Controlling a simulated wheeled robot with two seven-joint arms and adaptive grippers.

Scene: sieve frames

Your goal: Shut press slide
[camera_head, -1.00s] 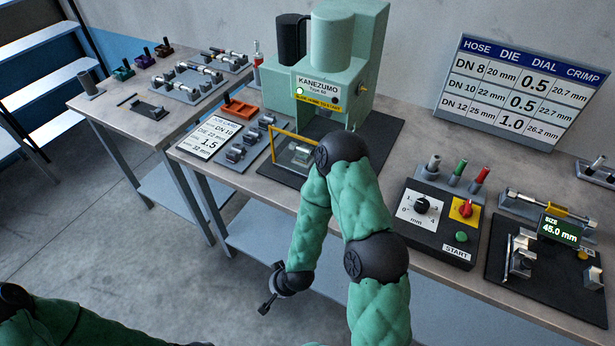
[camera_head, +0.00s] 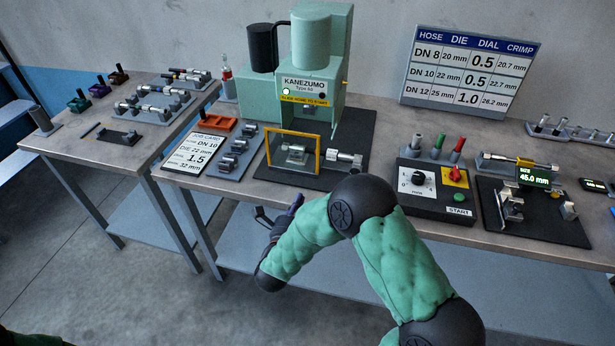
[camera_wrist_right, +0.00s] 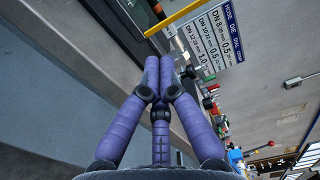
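The green press (camera_head: 318,75) stands at the back of the bench. Its slide carries a clear window in a yellow frame (camera_head: 293,133) and sits at the front of the press's dark base, near the bench's front edge. A metal part shows behind the window. My right gripper (camera_head: 296,205) hangs in front of the bench, below and apart from the slide. In the right wrist view its purple fingers (camera_wrist_right: 158,62) meet at the tips with nothing seen between them. A yellow bar (camera_wrist_right: 174,19) shows beyond the tips there. My left gripper is out of view.
A metal fitting (camera_head: 344,160) lies right of the slide. A control box (camera_head: 437,192) with dial and START button stands further right, then a gauge stand (camera_head: 530,210). The job card (camera_head: 196,153) and a die rack (camera_head: 233,150) are left. Free room lies before the bench.

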